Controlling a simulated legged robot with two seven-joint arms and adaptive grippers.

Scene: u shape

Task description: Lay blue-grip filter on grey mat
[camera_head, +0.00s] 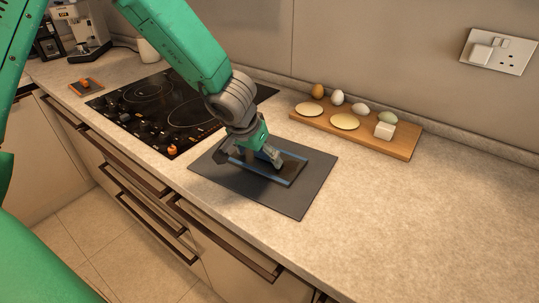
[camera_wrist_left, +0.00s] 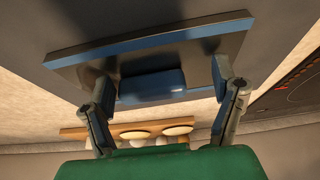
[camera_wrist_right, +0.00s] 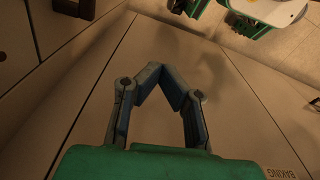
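The blue-grip filter (camera_head: 291,171) is a dark flat panel with blue edges. It lies over the grey mat (camera_head: 297,203) on the worktop, within the mat's outline. In the left wrist view the filter (camera_wrist_left: 180,60) shows its blue grip (camera_wrist_left: 152,86) between my left fingers. My left gripper (camera_head: 262,160) is over the filter. Its fingers (camera_wrist_left: 163,95) are spread wide, with gaps on both sides of the grip. Whether the panel rests fully flat is hard to tell. My right gripper (camera_wrist_right: 161,69) is empty, its fingertips together, away from the worktop.
A black hob (camera_head: 150,105) lies left of the mat. A wooden board (camera_head: 365,136) with several eggs, round pale discs and a white block stands behind it at right. A coffee machine (camera_head: 80,25) is at the far left. The right worktop is clear.

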